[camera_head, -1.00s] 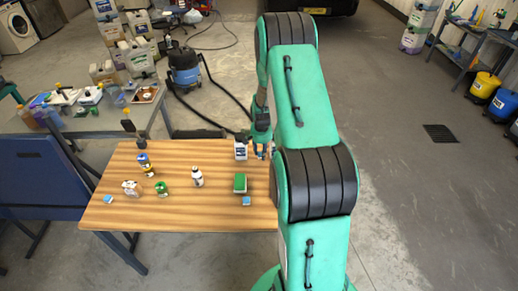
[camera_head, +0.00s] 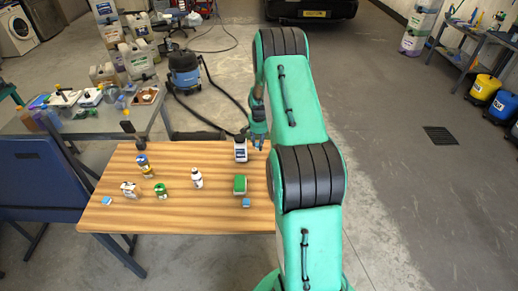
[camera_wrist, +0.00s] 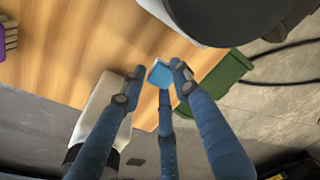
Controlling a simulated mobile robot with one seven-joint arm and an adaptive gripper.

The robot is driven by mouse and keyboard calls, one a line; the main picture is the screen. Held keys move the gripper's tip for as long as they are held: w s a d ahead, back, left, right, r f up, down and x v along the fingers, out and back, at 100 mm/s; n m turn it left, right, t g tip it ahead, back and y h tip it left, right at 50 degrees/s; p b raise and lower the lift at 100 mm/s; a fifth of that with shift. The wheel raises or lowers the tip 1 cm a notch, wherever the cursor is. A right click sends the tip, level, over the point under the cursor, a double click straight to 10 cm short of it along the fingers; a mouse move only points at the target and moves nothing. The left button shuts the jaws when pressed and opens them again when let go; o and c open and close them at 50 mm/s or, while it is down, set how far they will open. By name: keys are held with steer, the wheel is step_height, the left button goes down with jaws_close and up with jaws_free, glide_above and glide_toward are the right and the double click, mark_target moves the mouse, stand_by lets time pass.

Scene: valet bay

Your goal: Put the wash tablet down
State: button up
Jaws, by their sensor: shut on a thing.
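A small light-blue wash tablet (camera_wrist: 160,74) is held between the fingertips of my gripper (camera_wrist: 158,76) in the wrist view. My gripper is shut on it, above or near the wooden table's far right edge. In the head view my gripper (camera_head: 258,142) is beside a white container with a dark label (camera_head: 240,151), and the tablet in it is too small to make out. The wooden table (camera_head: 215,218) carries two other small blue pieces, one at the front right (camera_head: 246,203) and one at the left (camera_head: 107,200).
A green block (camera_head: 240,184), a white bottle (camera_head: 197,178), a green can (camera_head: 161,190) and several other items stand on the table. Its front middle is clear. A blue vacuum (camera_head: 184,70) with black hoses stands behind. A dark green flat thing (camera_wrist: 222,76) lies close to my fingers.

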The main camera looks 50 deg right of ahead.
steer(key=shift+f+b, duration=0.45)
steer(key=shift+f, duration=1.3)
steer(key=shift+f, duration=0.15)
steer(key=o, duration=0.9)
steer(key=shift+o, duration=0.2)
steer(key=shift+r, duration=0.2)
step_height(320, 180, up, 12)
steer(key=s+a+p, duration=0.1)
steer(key=p, duration=0.1)
